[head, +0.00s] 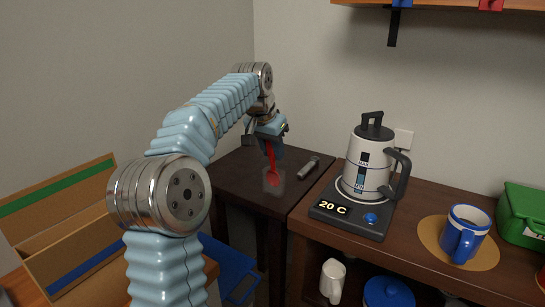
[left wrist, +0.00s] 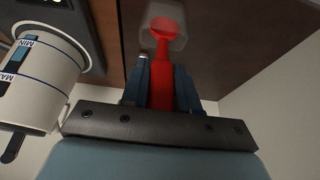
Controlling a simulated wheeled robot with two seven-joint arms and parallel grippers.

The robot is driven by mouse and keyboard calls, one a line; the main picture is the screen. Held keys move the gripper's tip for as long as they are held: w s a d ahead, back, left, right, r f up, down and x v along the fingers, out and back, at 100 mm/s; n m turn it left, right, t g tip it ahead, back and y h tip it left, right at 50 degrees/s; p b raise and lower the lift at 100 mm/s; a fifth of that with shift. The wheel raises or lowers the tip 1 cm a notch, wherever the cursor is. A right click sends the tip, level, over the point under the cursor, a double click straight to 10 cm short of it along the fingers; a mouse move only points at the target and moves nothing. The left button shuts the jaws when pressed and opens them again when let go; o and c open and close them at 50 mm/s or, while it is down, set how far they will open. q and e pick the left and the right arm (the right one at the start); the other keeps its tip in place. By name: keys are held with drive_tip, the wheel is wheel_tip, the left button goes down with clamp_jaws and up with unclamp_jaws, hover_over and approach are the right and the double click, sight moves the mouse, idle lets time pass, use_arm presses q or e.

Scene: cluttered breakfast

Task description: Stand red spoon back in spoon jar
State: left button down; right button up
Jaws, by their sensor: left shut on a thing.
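The red spoon (head: 271,163) hangs bowl-down from my left gripper (head: 269,146). In the left wrist view the spoon's handle (left wrist: 161,90) is between the two blue fingers of the gripper (left wrist: 160,84), which is shut on it. The spoon jar (head: 274,184) is a small clear cup on the dark side table. The spoon's bowl overlaps the jar in both views and appears inside its mouth; the jar (left wrist: 178,42) also shows in the left wrist view. I cannot tell whether the bowl touches the jar's bottom. My right gripper is not in view.
A grey cylindrical thing (head: 308,168) lies right of the jar on the side table (head: 240,172). A kettle (head: 369,165) stands on its base at the adjoining counter, with a blue mug (head: 466,236) and green box (head: 525,212) farther right. Walls rise behind.

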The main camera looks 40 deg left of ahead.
use_arm(q)
drive_tip(key=shift+f+p, duration=0.35)
drive_tip(key=shift+f, duration=0.35)
drive_tip(key=c, duration=0.8)
unclamp_jaws()
drive_tip(key=shift+c, duration=0.2)
